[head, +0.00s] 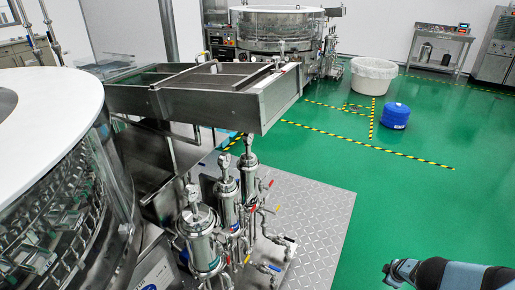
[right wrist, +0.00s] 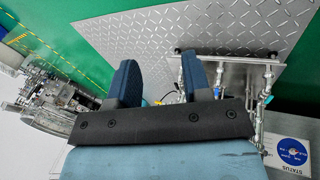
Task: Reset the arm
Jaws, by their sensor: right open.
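Part of my right arm (head: 445,274) comes in at the bottom right of the head view, over the green floor. In the right wrist view my right gripper (right wrist: 160,78) is open, with two blue fingers apart and nothing between them. Beyond the fingers are the grey diamond-plate platform and metal pipes. I see no contact between the fingers and the pipes. My left arm and gripper are not in view.
The glass-walled rotary washer (head: 70,205) stands at left, with a steel trough (head: 195,108) beside it. Filter housings (head: 226,200) and valves stand on the diamond-plate platform (head: 318,235). A white bin (head: 372,77) and blue container (head: 395,116) stand farther back. Green floor is open at right.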

